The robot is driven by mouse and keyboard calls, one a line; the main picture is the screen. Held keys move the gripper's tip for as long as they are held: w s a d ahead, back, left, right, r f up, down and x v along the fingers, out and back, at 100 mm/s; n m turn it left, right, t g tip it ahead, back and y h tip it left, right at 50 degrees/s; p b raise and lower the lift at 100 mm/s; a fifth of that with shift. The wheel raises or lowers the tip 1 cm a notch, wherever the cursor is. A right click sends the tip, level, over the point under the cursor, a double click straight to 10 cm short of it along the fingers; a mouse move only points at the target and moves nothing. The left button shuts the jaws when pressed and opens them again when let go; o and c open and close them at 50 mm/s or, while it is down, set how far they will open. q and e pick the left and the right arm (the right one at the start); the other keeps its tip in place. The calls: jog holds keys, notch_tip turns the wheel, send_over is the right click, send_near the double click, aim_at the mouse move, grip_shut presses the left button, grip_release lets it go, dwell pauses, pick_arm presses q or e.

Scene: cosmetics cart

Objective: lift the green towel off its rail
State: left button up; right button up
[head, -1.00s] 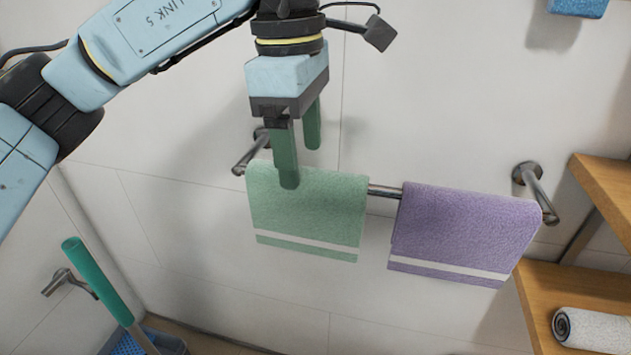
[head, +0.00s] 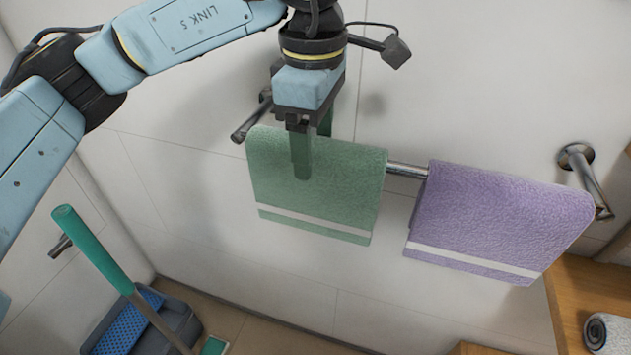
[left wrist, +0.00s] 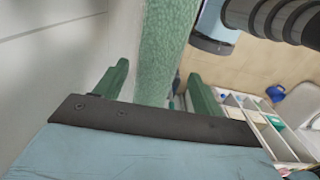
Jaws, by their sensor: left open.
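The green towel (head: 335,190) hangs folded over the left part of the metal rail (head: 407,170), with a pale stripe near its lower edge. My left gripper (head: 313,155) is open over the towel's top edge, pointing down. One green finger is in front of the towel; the other is on the wall side, its tip hidden behind the towel. In the left wrist view the towel (left wrist: 165,45) runs between the two spread fingers (left wrist: 160,84), with gaps beside it. My right gripper is in neither view.
A purple towel (head: 495,220) hangs on the same rail to the right. The wall is close behind the rail. Wooden shelves (head: 570,310) with a rolled towel (head: 608,333) are at lower right. A green-handled mop (head: 92,248) and a bucket (head: 180,318) stand at lower left.

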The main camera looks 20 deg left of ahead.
aim_at(316, 186)
pick_arm(q)
jog(key=f, duration=0.3)
jog(key=f+b, duration=0.1)
jog(key=shift+w+f, duration=0.25)
jog(key=shift+w, duration=0.05)
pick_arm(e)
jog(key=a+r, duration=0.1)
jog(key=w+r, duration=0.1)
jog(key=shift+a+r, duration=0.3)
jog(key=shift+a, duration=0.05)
pick_arm(q)
jog(key=c, duration=1.1)
jog(key=shift+c, duration=0.2)
jog(key=shift+r, duration=0.15)
